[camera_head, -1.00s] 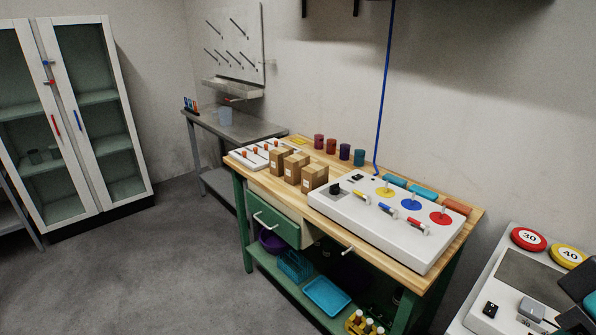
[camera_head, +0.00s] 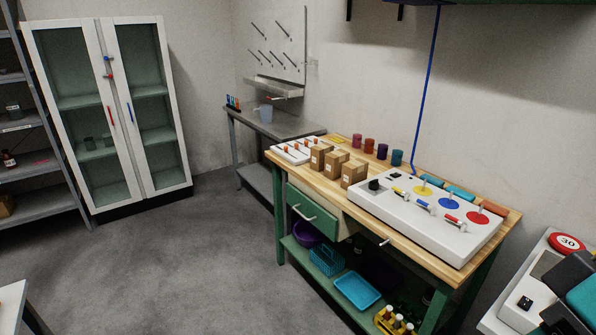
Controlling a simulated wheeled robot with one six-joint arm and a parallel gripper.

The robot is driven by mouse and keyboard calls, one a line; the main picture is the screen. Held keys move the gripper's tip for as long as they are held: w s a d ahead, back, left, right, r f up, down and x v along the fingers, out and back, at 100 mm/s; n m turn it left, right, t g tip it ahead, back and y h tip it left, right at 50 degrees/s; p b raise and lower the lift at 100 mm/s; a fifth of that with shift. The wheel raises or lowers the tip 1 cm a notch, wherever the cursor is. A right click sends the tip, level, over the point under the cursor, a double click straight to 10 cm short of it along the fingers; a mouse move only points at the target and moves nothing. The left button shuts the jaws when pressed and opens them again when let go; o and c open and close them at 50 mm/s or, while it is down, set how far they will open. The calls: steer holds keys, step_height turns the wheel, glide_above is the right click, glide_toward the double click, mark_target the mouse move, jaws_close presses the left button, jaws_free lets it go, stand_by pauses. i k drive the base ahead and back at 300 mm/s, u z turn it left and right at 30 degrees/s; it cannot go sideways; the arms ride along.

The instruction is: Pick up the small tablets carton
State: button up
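Three brown cartons stand in a row on the wooden workbench: a left one (camera_head: 320,157), a middle one (camera_head: 335,164) and a right one (camera_head: 354,174). Each has a small white label too small to read, so I cannot tell which, if any, is the small tablets carton. Another brown box (camera_head: 6,206) is partly visible on a low shelf at the left edge. My gripper cannot be made out in this view. Dark and teal parts at the lower right corner look like my arm.
The workbench (camera_head: 430,258) also carries a white control panel (camera_head: 395,206), a white rack (camera_head: 297,150) and several coloured cups. A glass-door cabinet (camera_head: 110,115) stands at the back left. A table corner (camera_head: 12,300) shows at lower left. The grey floor between is clear.

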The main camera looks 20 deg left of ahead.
mark_target(334, 160)
steer(key=u, duration=0.3)
steer(key=k, duration=0.4)
steer(key=u, duration=0.5)
steer(key=i, duration=1.85)
steer(key=z, duration=0.35)
steer(key=i, duration=1.25)
steer(key=z, duration=0.25)
